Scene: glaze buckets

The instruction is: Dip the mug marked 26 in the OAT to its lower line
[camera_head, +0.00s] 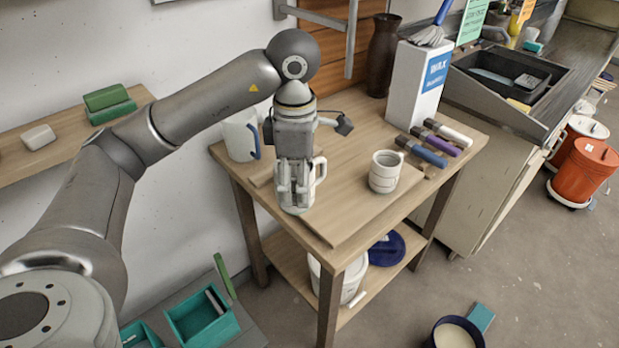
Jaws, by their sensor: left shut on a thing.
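My left gripper (294,192) points down over the small wooden table (345,222) and is shut on a pale mug (318,172), whose handle shows on the right. The fingers cover much of this mug. I cannot tell whether it still touches the table. A second pale mug (384,172) with faint bands stands upright to the right. No number is readable on either mug. A dark bucket (455,334) with cream liquid stands on the floor at the bottom right. No OAT label is readable. My right gripper is not in view.
A white pitcher (240,136) stands behind the gripper. A WAX box (415,84), a dark vase (383,55) and several capped tools (428,157) line the table's back and right. A white bucket (341,283) sits on the lower shelf. Orange buckets (584,170) stand at right.

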